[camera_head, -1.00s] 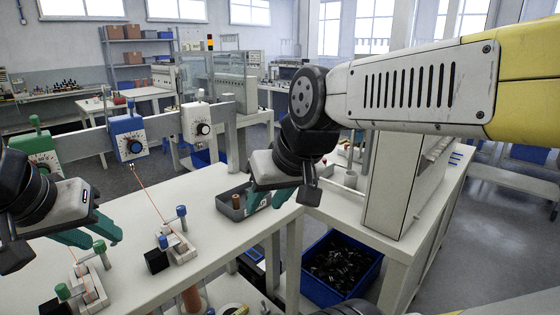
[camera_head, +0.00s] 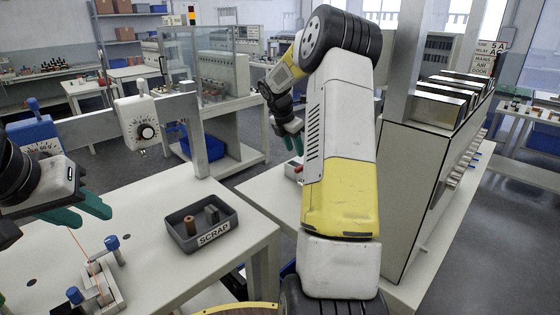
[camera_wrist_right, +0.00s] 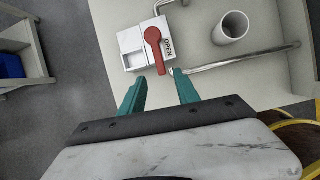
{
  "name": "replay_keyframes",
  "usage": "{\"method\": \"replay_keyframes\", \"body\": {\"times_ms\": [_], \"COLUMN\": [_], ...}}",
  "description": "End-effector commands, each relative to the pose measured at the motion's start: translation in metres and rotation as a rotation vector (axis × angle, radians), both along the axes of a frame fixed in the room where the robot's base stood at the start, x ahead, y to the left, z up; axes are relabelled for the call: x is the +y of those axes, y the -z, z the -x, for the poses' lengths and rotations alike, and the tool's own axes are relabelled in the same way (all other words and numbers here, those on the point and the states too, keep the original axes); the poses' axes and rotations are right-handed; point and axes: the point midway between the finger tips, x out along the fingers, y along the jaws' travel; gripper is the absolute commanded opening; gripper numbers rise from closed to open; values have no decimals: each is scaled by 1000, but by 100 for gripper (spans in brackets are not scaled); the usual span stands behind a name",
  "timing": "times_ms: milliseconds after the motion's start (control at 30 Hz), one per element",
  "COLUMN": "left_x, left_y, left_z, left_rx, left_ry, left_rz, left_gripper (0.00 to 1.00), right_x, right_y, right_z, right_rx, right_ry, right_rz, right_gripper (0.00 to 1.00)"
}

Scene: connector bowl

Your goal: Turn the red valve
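My left gripper (camera_head: 88,208) is at the left over the near table, fingers apart and empty.
Metal pipes (camera_wrist_right: 245,58) and a white open cylinder (camera_wrist_right: 231,27) stand right of the handle. A grey scrap tray (camera_head: 212,238) with small parts sits on the near table. A tall grey cabinet (camera_head: 405,170) stands right of my right arm. A dial box (camera_head: 138,122) hangs on the rail.

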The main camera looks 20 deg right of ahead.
Motion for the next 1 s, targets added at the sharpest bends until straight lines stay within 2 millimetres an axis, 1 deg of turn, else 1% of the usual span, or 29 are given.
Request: {"method": "replay_keyframes", "body": {"times_ms": [33,133,267,500,600,733,967,1000], "left_x": [0,0,0,0,0,0,0,0], "left_y": [0,0,0,0,0,0,0,0], "left_z": [0,0,0,0,0,0,0,0], "left_rx": [0,0,0,0,0,0,0,0], "left_ry": [0,0,0,0,0,0,0,0], "left_rz": [0,0,0,0,0,0,0,0], "left_gripper": [36,36,36,36,36,36,36,36], "right_x": [-5,-10,-16,-29,-33,-35,-35,-35], "right_y": [6,15,32,67,76,82,82,82], "right_z": [-4,-7,-9,-14,-16,-17,-17,-17], "right_rx": [13,27,29,28,27,27,25,25], "right_ry": [-21,-43,-46,-44,-43,-44,-44,-44], "right_rz": [8,15,15,15,15,14,15,15], "right_gripper": [38,38,38,38,38,38,38,34]}}
